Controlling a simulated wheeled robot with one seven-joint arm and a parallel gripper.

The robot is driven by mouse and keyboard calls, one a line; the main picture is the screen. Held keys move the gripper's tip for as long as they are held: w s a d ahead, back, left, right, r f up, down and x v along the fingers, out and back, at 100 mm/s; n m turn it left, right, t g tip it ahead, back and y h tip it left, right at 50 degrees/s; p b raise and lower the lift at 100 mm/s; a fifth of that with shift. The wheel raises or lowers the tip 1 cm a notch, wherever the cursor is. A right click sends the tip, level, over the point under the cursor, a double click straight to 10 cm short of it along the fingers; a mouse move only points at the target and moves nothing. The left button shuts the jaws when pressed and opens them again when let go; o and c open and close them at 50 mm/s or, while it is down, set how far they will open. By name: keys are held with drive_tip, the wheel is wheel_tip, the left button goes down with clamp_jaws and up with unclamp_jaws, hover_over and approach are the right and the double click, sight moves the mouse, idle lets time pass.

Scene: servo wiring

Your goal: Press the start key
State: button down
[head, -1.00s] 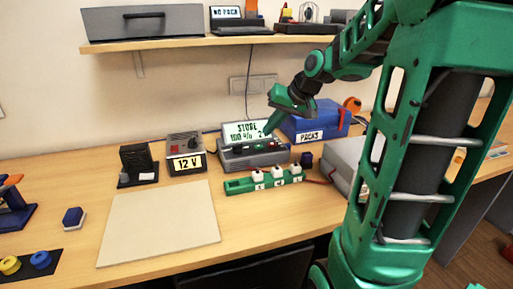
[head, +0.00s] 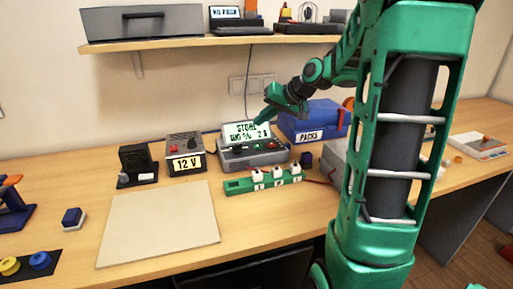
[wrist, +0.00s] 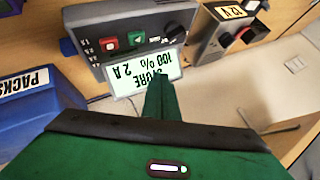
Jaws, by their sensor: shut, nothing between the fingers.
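The grey charger (head: 238,158) stands on the bench near the wall, with its display (head: 240,132) tilted up behind its key panel. The display reads STORE, 100 %, 2 A. In the wrist view, upside down, the panel carries a red key (wrist: 110,44), a green key (wrist: 136,39) and a black knob (wrist: 173,33); the small labels are not legible, so I cannot tell which is the start key. My gripper (head: 261,118) is shut and empty, above the charger near the display's upper right. In the wrist view its fingertips (wrist: 161,78) cover part of the display, apart from the keys.
A blue PACKS box (head: 312,125) stands right of the charger, and a 12 V supply (head: 185,150) stands left. A green strip with white blocks (head: 262,181) lies in front. A shelf (head: 190,43) hangs above. A pale mat (head: 158,225) is bare.

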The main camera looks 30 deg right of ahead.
sight(261, 147)
drive_tip(key=shift+f, duration=3.1)
drive_tip(key=shift+f, duration=0.15)
drive_tip(key=shift+s+f, duration=0.1)
drive_tip(key=shift+f, duration=0.15)
drive_tip(key=shift+f, duration=0.5)
idle(0.3)
drive_tip(key=shift+r, duration=0.95)
drive_tip(key=shift+r, duration=2.5)
